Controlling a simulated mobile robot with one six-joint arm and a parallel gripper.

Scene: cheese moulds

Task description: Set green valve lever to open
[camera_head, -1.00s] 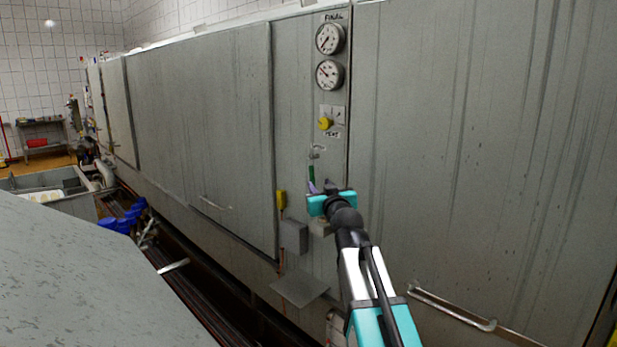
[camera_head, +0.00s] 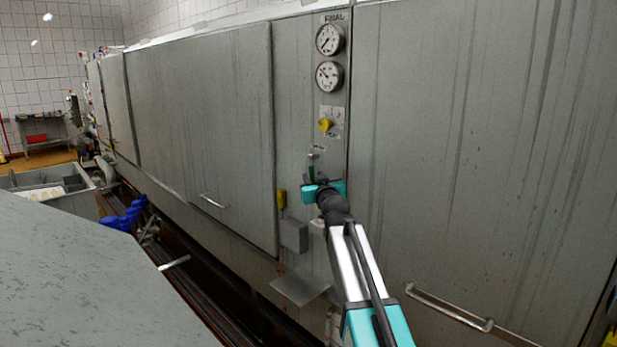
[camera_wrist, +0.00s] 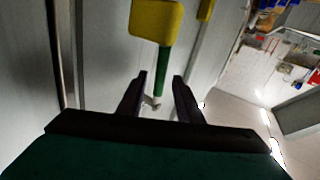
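The green valve lever (camera_head: 311,172) is on the grey machine panel, just above my gripper in the head view. In the wrist view the green lever (camera_wrist: 163,72) stands between and beyond my two dark fingers, with a small metal end near the fingertips. My gripper (camera_head: 322,183) is close to the panel at the lever. In the wrist view my gripper (camera_wrist: 160,92) is open, its fingers apart on either side of the lever's line. I cannot tell whether a finger touches the lever. The lower part of the lever is hidden by my gripper in the head view.
A yellow knob (camera_head: 325,125) and two round gauges (camera_head: 329,40) are above the lever. A yellow box-like part (camera_head: 280,198) and a grey box (camera_head: 294,236) are at lower left. A small shelf (camera_head: 300,289) juts out below. A long handle (camera_head: 450,308) is at right.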

